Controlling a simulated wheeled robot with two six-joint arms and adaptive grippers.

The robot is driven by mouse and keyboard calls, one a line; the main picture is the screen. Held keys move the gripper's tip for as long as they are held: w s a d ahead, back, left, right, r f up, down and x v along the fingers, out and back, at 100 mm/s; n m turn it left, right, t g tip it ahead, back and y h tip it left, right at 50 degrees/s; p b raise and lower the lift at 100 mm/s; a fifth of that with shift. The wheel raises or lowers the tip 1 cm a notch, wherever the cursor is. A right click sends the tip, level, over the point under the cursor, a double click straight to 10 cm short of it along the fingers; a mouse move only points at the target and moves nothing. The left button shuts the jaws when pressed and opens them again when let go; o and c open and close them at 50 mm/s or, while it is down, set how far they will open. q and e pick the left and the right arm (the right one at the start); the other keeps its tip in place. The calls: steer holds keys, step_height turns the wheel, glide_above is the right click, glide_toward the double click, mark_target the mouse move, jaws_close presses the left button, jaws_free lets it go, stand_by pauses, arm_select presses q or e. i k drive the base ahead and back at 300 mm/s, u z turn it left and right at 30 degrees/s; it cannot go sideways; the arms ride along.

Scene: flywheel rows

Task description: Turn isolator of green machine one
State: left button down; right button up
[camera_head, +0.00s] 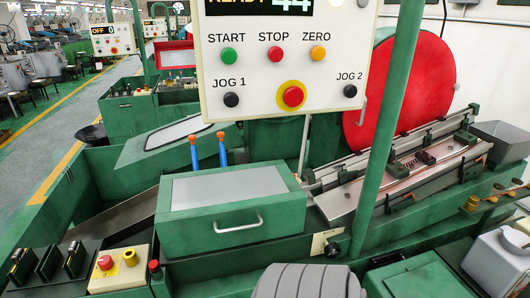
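A green machine fills the view. Its white control panel (290,60) hangs at the top, with a display reading "READY" and "44", cut off above. A black rotary knob (332,248) sits on a small cream plate at the machine's front, right of the green lidded box (235,212); it may be the isolator, but its label is too small to read. Neither of my grippers is in view.
A green post (386,125) rises right of the panel, before a red disc (425,85). A grey ribbed cylinder (310,282) is at the bottom edge. A grey container (498,262) stands at lower right. Another panel reading "OFF" (112,38) and open floor (30,150) lie at left.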

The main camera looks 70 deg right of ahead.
mark_target(105, 263)
steer(key=z, duration=1.6)
steer(key=k, duration=1.25)
steer(key=u, duration=0.5)
steer(key=i, duration=1.45)
steer(key=z, duration=0.3)
